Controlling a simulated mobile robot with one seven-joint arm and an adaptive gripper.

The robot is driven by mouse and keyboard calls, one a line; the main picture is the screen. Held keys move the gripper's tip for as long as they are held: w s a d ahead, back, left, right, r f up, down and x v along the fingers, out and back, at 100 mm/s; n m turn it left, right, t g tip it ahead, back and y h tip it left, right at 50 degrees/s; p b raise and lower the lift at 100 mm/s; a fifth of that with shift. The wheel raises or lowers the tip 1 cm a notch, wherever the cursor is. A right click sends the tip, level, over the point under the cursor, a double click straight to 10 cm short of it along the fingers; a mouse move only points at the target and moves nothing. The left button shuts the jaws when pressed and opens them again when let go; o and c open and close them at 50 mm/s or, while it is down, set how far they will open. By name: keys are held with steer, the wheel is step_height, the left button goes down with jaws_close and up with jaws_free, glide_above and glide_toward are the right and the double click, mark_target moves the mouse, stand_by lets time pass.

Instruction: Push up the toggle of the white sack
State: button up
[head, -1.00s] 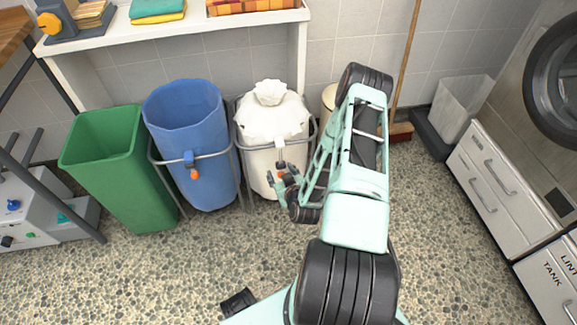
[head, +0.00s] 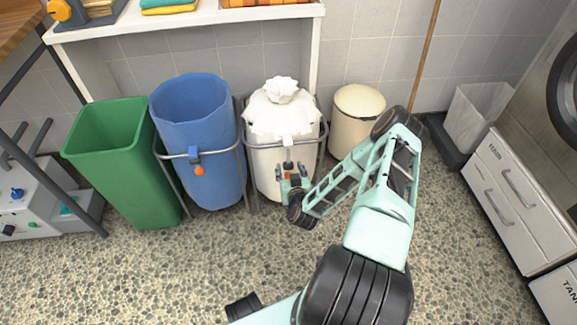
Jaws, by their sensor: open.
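The white sack (head: 270,150) hangs in a grey metal frame, its gathered top tied in a knot (head: 281,90). Its toggle (head: 288,166), a small dark and orange piece, is low on the sack's front below a white tab (head: 288,141). My gripper (head: 291,174) is open in front of the sack, with its fingers on either side of the toggle. The gripper partly hides the toggle, and I cannot tell whether the fingers touch it.
A blue sack (head: 190,120) with its own orange toggle (head: 199,171) stands in a frame to the left, beside a green bin (head: 120,170). A cream bin (head: 355,120) stands to the right. A white shelf (head: 190,22) is above. The pebbled floor in front is open.

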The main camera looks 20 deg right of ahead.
mark_target(288, 164)
steer(key=shift+b+x, duration=0.45)
steer(key=shift+x, duration=1.45)
steer(key=shift+c, duration=0.5)
jaws_close()
